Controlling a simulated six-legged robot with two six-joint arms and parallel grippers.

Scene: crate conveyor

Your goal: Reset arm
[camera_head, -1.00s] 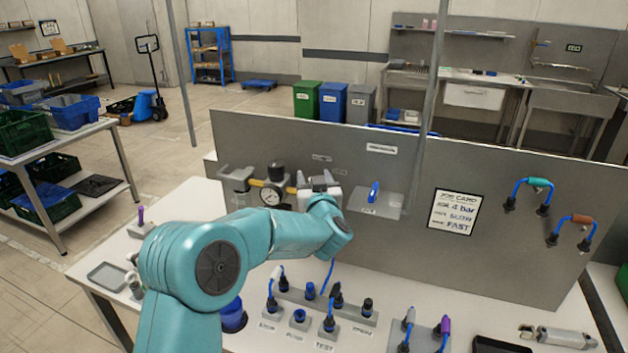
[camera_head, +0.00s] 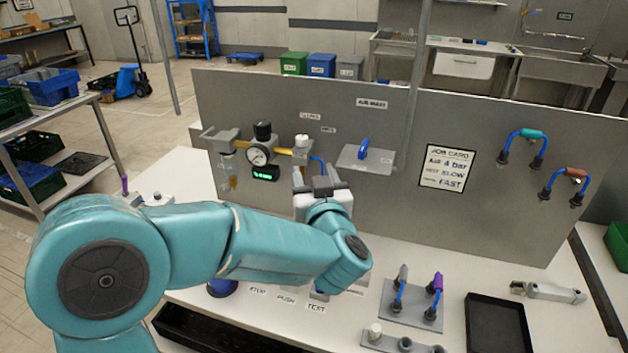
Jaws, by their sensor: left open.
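My left arm comes in from the left and reaches across the bench. Its left gripper (camera_head: 316,178) points toward the grey upright panel (camera_head: 250,100), with its fingers apart and nothing seen between them. In the picture it sits just below and right of the pressure gauge (camera_head: 258,155) and below the white-capped fitting (camera_head: 301,141). I cannot tell whether it touches the panel. My arm hides most of the row of blue connectors on the bench. My right gripper is not in view.
A job card (camera_head: 447,167) and blue looped hoses (camera_head: 523,148) are on the panel. A black tray (camera_head: 498,325), a grey plate with two hoses (camera_head: 411,304) and a grey cylinder (camera_head: 548,292) lie on the bench at right.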

